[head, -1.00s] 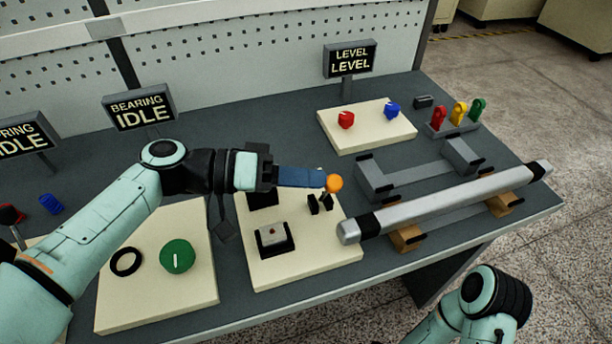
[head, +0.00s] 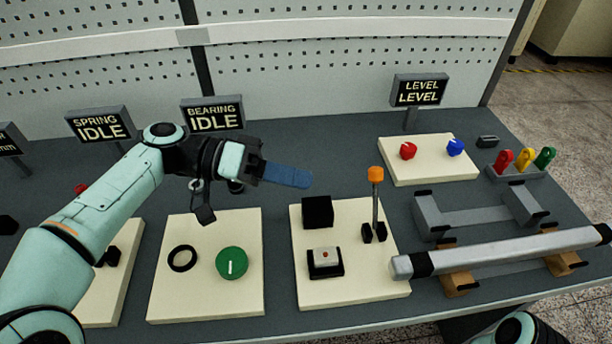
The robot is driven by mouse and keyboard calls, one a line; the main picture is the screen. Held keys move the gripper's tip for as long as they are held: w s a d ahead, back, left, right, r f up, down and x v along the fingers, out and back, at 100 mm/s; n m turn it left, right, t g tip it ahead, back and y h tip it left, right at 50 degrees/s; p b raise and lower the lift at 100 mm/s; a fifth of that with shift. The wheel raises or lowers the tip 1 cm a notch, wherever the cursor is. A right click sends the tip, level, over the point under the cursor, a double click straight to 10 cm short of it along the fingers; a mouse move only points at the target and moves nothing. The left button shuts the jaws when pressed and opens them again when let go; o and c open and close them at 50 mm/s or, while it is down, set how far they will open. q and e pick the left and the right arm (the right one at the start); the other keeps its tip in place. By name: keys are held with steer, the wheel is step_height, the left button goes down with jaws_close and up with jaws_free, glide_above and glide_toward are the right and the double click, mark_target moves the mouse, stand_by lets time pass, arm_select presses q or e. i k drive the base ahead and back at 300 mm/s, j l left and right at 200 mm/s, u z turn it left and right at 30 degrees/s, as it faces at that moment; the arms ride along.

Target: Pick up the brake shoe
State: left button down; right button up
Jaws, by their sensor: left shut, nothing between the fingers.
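No part is labelled as the brake shoe. A small dark grey block (head: 488,141) lies on the bench at the back right, behind the coloured tags, and may be it, but I cannot tell for sure. My left gripper (head: 305,179) has its long blue fingers shut together with nothing between them. It is above the bench, left of the orange-knobbed lever (head: 376,174) and apart from it, far to the left of the dark block. Only part of my right arm shows at the bottom edge; its gripper is out of view.
A long grey roller (head: 510,250) lies on orange-brown supports at the right front. A grey bracket (head: 475,217) stands behind it. A cream board (head: 430,171) bears red and blue knobs. Red, yellow and green tags (head: 523,160) stand beside it. A black cube (head: 317,212) is below my left gripper.

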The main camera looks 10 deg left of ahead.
mark_target(323, 258)
steer(key=k+l, duration=0.2)
steer(key=k, duration=0.3)
steer(key=k+l, duration=0.2)
steer(key=k, duration=0.25)
